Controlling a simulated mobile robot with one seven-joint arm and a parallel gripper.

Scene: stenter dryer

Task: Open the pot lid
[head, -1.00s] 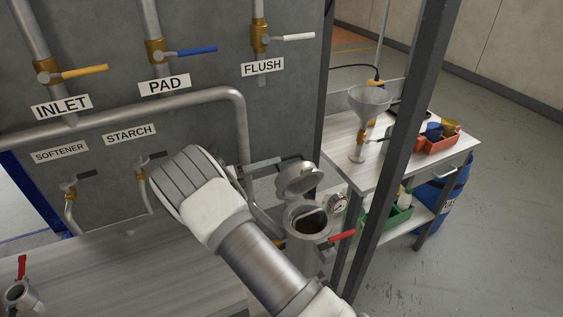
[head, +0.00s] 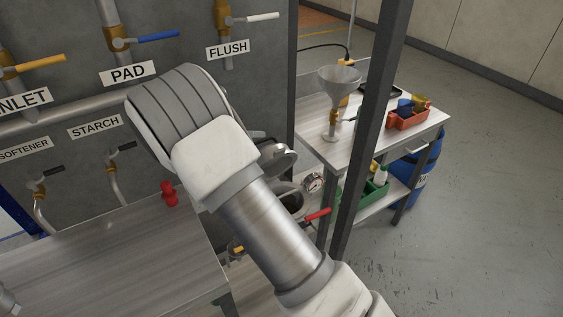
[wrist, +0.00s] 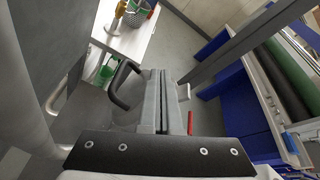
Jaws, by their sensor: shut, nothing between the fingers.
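The pot is a metal vessel with a round, dark opening (head: 291,199), partly hidden behind my arm in the head view. Its round metal lid (head: 277,160) is raised and tilted up at the back of the opening. In the wrist view, my gripper (wrist: 161,73) is shut and empty, with its two grey fingers together. A black loop handle (wrist: 122,84) shows just left of the fingers; whether they touch it I cannot tell. A red lever (head: 317,214) is at the pot's front right, and a red lever (wrist: 190,122) shows right of the fingers in the wrist view. My fingers are hidden in the head view.
A dark upright post (head: 368,125) stands right of the pot.

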